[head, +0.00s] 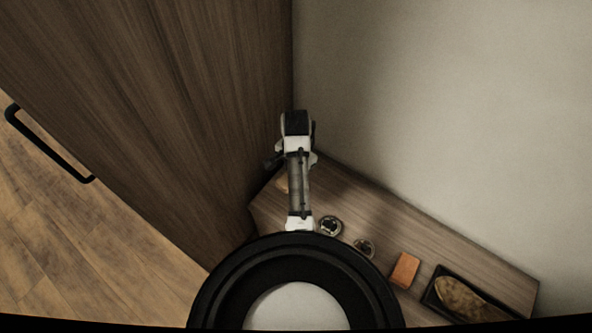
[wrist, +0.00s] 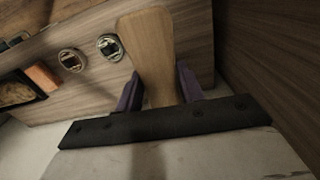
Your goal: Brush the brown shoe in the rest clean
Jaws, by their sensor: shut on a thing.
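The brown shoe (head: 460,298) lies in a black tray-like rest (head: 431,300) at the right end of the wooden bench. In the wrist view the shoe (wrist: 14,93) shows at the left edge, partly cut off. My gripper (wrist: 158,82) has its purple fingers on either side of a flat, pale wooden piece (wrist: 147,40), which looks like a brush handle, and is shut on it. No bristles show. In the head view my arm mostly hides the gripper; a tan bit (head: 283,183) shows beside the arm. The held piece is well apart from the shoe.
Two round tins (head: 330,226) (head: 364,247) and an orange block (head: 405,270) sit on the bench (head: 400,225) between my arm and the shoe. A wall (head: 450,110) stands behind the bench. A tall wooden cabinet (head: 170,110) rises close on the left.

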